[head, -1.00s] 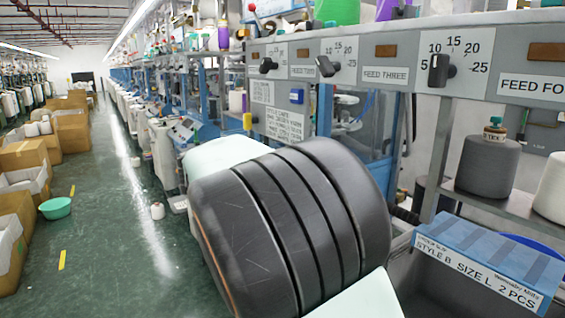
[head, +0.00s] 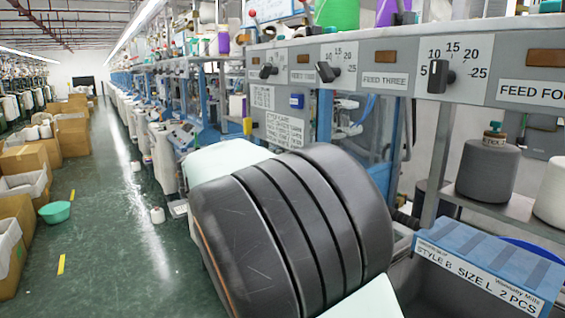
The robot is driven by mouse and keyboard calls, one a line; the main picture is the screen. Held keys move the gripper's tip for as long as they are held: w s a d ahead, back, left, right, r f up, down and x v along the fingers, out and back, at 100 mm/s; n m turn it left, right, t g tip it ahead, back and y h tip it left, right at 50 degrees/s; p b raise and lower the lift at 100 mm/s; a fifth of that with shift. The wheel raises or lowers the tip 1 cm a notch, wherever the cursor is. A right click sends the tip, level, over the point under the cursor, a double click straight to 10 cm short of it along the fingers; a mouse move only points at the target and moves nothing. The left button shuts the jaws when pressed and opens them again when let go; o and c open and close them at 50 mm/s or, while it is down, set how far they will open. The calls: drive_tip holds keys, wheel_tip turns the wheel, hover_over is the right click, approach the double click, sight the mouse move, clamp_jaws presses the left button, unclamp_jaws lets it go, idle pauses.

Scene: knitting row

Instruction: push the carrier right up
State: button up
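I cannot make out a carrier for certain in the head view. A grey feed panel (head: 386,55) runs along the machine on the right, with black pointer knobs (head: 438,76) on numbered scales and labels such as "FEED THREE". A dark ribbed part of my own arm (head: 290,235) fills the middle foreground, with pale sections behind and below it. It hides part of the machine under the panel. My gripper is out of the picture, so its hold and its place cannot be seen.
Grey (head: 487,172) and white yarn cones stand on a shelf at right. A blue-topped bin (head: 490,268) labelled "STYLE B SIZE L 2 PCS" is at lower right. Cardboard boxes (head: 18,215) and a green basin (head: 55,212) line the left. The green aisle floor between is mostly clear.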

drive_tip(key=v, duration=1.2)
